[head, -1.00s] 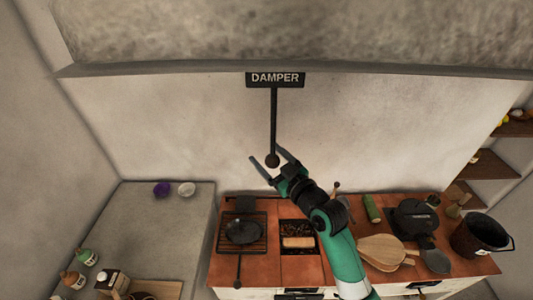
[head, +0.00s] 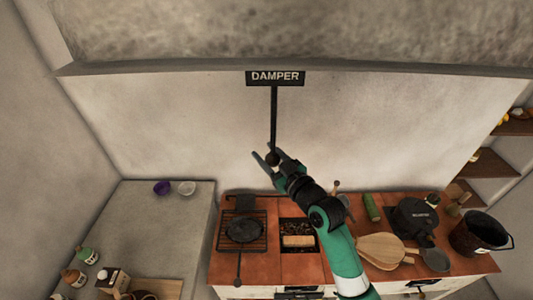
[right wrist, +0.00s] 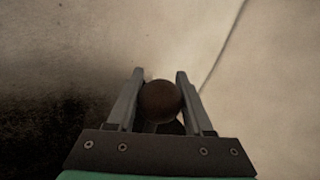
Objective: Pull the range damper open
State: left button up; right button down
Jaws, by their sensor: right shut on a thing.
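The damper is a dark vertical rod (head: 274,118) that hangs below a black "DAMPER" sign (head: 275,78) on the wall. A round dark knob (right wrist: 160,101) is at its lower end. My right gripper (head: 265,157) reaches up to the knob from below right, its fingers on either side of it. In the right wrist view the knob sits between the two fingers, and the gripper is shut on it. The fingers partly hide the knob in the head view. My left gripper is not in view.
The brick-red range top (head: 260,265) below holds a pan on a grate (head: 243,229), a wooden paddle (head: 380,249), a dark kettle-like pot (head: 413,218) and a black bucket (head: 477,234). A grey counter (head: 195,235) is at left, shelves at right. The wall around the rod is clear.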

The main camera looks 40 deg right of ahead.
notch_tip(320, 180, down, 8)
jog(key=b, duration=0.6)
jog(key=shift+r, duration=0.2)
jog(key=shift+c, duration=2.3)
grip_release()
jog(key=shift+o, duration=0.8)
jog(key=shift+r, duration=0.1)
jog(key=s+a, duration=0.1)
jog(key=s, duration=1)
jog(key=shift+s+a+b, duration=0.2)
jog(key=shift+s+b, duration=0.1)
jog(key=shift+b, duration=0.05)
